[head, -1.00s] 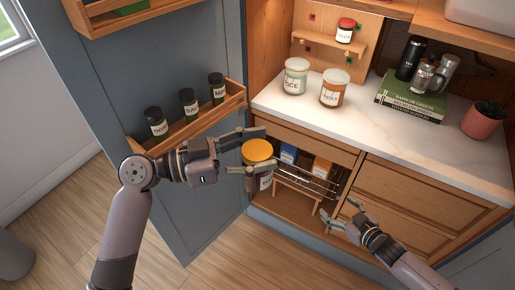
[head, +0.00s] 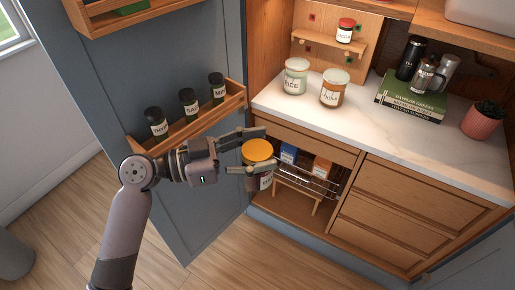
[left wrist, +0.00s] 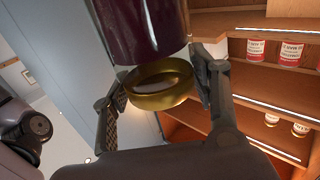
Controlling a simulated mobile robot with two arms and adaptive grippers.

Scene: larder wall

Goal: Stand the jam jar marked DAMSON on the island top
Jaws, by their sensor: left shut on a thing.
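A jar with a golden-orange lid (head: 258,150) is between the fingers of my left gripper (head: 265,147), which is shut on it. Its pale label shows only in part below the lid, and I cannot read the name. In the left wrist view the jar's dark purple body (left wrist: 140,28) and gold lid show between the fingers (left wrist: 163,90). The jar is held clear in front of the open cupboard bay, lower than the island top (head: 390,130), which is white marble. My right gripper is not in view.
Two labelled jars (head: 296,77) (head: 334,88) stand at the top's left end. Green books (head: 410,100) with dark and steel vessels and a potted plant (head: 483,119) stand farther right. The top's front middle is clear. A wire rack (head: 318,182) with small boxes is beside the held jar.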

